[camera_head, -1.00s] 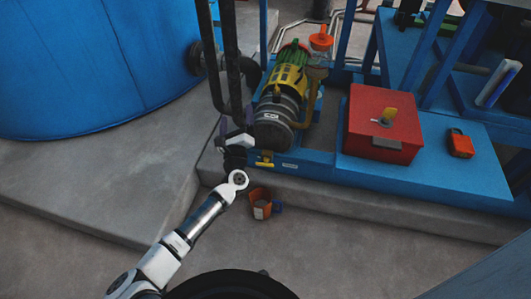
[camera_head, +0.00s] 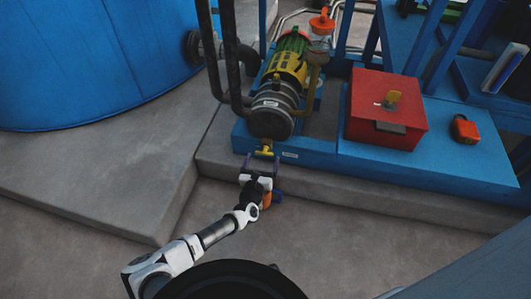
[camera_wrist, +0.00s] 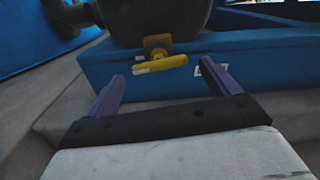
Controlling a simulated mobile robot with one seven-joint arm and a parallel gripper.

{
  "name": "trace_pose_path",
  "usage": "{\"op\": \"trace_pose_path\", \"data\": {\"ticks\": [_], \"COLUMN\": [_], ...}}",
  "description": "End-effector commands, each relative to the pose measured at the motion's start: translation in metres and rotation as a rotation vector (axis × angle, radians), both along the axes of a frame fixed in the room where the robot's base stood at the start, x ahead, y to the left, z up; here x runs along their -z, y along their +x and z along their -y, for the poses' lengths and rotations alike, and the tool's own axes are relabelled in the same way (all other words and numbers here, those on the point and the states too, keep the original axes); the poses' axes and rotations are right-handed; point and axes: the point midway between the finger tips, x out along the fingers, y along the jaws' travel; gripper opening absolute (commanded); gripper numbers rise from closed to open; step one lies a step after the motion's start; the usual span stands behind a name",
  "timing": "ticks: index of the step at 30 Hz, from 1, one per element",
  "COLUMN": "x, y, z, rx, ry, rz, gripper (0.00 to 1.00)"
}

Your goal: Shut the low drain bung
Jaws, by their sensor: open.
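The low drain bung is a small yellow T-shaped handle (camera_head: 264,150) on a brass-coloured stub, low at the front of the pump. In the wrist view the yellow handle (camera_wrist: 160,64) lies nearly level across the stub, in front of the blue skid. My gripper (camera_head: 260,160) is just in front of and below it in the head view. In the wrist view my gripper (camera_wrist: 168,86) has its two purple fingers spread wide, with the handle beyond and between the tips. Nothing is between the fingers, and no contact shows.
The pump (camera_head: 272,108) stands above the handle on the blue skid (camera_head: 315,158). A red box (camera_head: 385,112) and an orange padlock-like item (camera_head: 464,128) sit to the right. An orange container (camera_head: 267,200) on the floor is partly hidden by my arm. A concrete step (camera_head: 350,190) runs along the front.

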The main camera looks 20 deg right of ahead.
Motion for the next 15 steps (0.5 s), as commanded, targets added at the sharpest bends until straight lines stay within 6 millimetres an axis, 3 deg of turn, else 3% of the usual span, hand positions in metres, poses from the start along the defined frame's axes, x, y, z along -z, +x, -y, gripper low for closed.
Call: {"op": "trace_pose_path", "data": {"ticks": [6,15], "x": [0.002,0.000], "y": [0.029,0.043], "z": [0.021,0.029], "rx": [0.002,0.000], "ry": [0.000,-0.001], "rz": [-0.001,-0.002], "gripper": [0.87,0.87]}}
